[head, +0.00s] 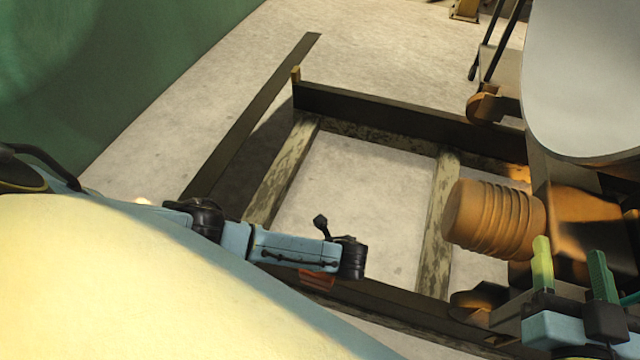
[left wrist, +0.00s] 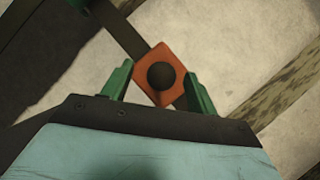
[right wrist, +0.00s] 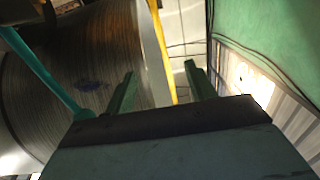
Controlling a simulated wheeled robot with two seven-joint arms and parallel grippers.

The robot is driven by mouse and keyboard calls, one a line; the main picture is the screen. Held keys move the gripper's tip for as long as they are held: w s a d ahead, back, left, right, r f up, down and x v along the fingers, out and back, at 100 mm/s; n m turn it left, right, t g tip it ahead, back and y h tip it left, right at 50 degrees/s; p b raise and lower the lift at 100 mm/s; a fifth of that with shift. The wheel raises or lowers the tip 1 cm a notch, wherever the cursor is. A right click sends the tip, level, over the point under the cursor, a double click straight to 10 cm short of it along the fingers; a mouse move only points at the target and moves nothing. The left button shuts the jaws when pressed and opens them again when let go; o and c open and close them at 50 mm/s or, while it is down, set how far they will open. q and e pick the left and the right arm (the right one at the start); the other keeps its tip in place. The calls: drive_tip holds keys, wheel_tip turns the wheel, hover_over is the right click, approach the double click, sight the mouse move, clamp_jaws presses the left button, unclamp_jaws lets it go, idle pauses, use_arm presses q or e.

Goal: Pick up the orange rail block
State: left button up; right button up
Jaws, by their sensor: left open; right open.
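The orange rail block (left wrist: 147,66) shows in the left wrist view, a squarish orange piece with a dark round knob on its face, on a dark rail. In the head view only a small part of the orange block (head: 317,279) shows beneath my left arm. My left gripper (left wrist: 158,84) is open, with one green finger on each side of the block in the picture; I cannot tell whether they touch it. My right gripper (head: 572,262) is open and empty at the lower right of the head view. Its fingers also show in the right wrist view (right wrist: 160,80).
A dark metal frame with worn crossbars (head: 440,220) lies over the pale floor. A ribbed orange-brown cylinder (head: 495,218) stands close to my right gripper. A large grey drum (right wrist: 85,85) fills the left of the right wrist view. A green wall (head: 120,80) is at left.

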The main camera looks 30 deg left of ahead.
use_arm(q)
drive_tip(key=b+x, duration=0.2)
drive_tip(key=x, duration=0.1)
drive_tip(key=shift+s+d+f, duration=0.1)
drive_tip(key=shift+d+f, duration=0.05)
drive_tip(key=shift+d, duration=0.15)
drive_tip(key=shift+a+f+b, duration=0.25)
drive_tip(key=shift+f+b, duration=0.25)
drive_tip(key=shift+b, duration=0.05)
drive_tip(key=shift+w+a+f, duration=0.1)
drive_tip(key=shift+w+a, duration=0.05)
drive_tip(key=shift+w, duration=0.05)
use_arm(e)
wheel_tip(320, 180, up, 9)
drive_tip(key=s+t+y, duration=0.2)
drive_tip(key=s+t, duration=0.1)
drive_tip(key=t, duration=0.4)
drive_tip(key=shift+a, duration=0.25)
use_arm(q)
drive_tip(key=shift+c, duration=0.5)
clamp_jaws()
use_arm(e)
drive_tip(key=shift+f, duration=0.1)
